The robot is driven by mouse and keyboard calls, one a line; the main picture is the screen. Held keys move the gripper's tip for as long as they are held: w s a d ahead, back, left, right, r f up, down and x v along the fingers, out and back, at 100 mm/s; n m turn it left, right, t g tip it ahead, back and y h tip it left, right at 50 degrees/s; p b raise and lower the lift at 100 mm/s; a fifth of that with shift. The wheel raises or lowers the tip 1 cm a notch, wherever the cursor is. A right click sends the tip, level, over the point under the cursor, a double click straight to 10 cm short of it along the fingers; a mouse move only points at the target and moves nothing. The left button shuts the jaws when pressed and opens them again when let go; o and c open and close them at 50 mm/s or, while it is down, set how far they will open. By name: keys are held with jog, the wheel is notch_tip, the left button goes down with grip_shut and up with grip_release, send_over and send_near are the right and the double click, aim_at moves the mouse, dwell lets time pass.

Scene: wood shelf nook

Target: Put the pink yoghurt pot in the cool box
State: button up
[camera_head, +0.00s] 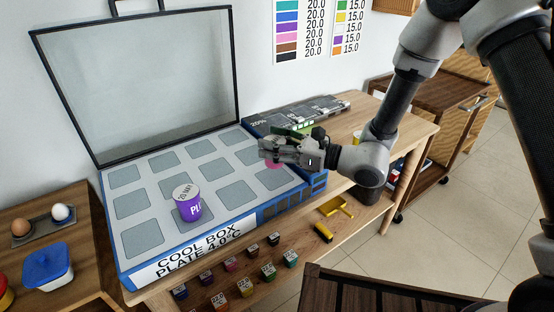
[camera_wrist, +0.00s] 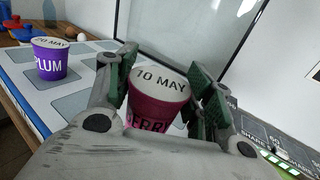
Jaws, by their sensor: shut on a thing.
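The pink yoghurt pot (camera_wrist: 160,98) is between the two fingers of my gripper (camera_wrist: 163,95), and its white lid reads "10 MAY". My gripper is shut on it. In the head view, a bit of the pink pot (camera_head: 273,165) shows under my gripper (camera_head: 268,150), over the right end of the cool box (camera_head: 137,266). I cannot tell whether the pot touches the plate. The cool box has an open, clear lid (camera_head: 145,85) and a plate of grey square pads. A purple plum pot (camera_head: 190,208) stands on a front pad; it also shows in the wrist view (camera_wrist: 50,62).
A dark panel with green parts (camera_head: 300,112) lies behind the cool box's right end. Several small coloured pots (camera_head: 232,264) stand on the shelf below. At left are eggs (camera_head: 60,212) and a blue-lidded tub (camera_head: 47,268). Most pads are bare.

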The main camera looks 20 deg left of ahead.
jog(key=shift+f, duration=2.25)
jog(key=shift+f, duration=0.1)
jog(key=o, duration=1.1)
